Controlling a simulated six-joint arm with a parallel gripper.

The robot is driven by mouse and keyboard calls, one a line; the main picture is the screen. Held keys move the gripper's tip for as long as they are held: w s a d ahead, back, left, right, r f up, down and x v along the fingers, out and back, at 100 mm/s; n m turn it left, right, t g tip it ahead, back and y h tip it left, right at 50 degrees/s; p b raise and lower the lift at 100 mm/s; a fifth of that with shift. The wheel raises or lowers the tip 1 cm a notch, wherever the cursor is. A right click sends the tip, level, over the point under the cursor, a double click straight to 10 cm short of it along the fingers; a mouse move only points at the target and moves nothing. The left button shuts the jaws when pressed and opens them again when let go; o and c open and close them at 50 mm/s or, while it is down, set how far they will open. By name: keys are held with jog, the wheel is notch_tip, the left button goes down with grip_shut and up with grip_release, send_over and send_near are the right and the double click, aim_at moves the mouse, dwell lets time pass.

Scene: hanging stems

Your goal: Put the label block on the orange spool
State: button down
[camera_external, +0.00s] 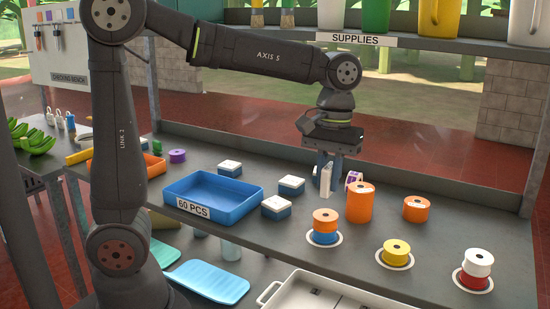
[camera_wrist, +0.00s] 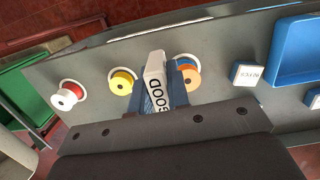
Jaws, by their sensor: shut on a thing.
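The label block (camera_external: 325,181) is white and upright in my gripper (camera_external: 329,164), which is shut on it. In the external view an orange spool (camera_external: 325,215) sits on a blue one on a white ring, below and in front of the block. This stack also shows in the wrist view (camera_wrist: 192,77), partly hidden by the block and a finger. A taller orange cylinder (camera_external: 360,205) and a short orange spool (camera_external: 416,209) stand to the right.
A yellow spool (camera_external: 396,250) and a white-on-red stack (camera_external: 477,264) stand on rings at front right. Several white-topped blue blocks (camera_external: 291,185) and a blue tray (camera_external: 232,213) are left.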

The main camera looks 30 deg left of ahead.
jog(key=shift+s+d, duration=0.35)
jog(key=shift+s, duration=0.05)
send_over(324, 216)
jog(key=f, duration=0.7)
jog(key=shift+w+d, duration=0.1)
jog(key=shift+w, duration=0.1)
jog(key=shift+f, duration=1.95)
jog(key=shift+f, duration=0.1)
jog(key=c, duration=1.4)
grip_release()
jog(key=shift+o, duration=0.2)
notch_tip(324, 216, up, 12)
jog(key=w, duration=0.1)
jog(key=shift+w, duration=0.2)
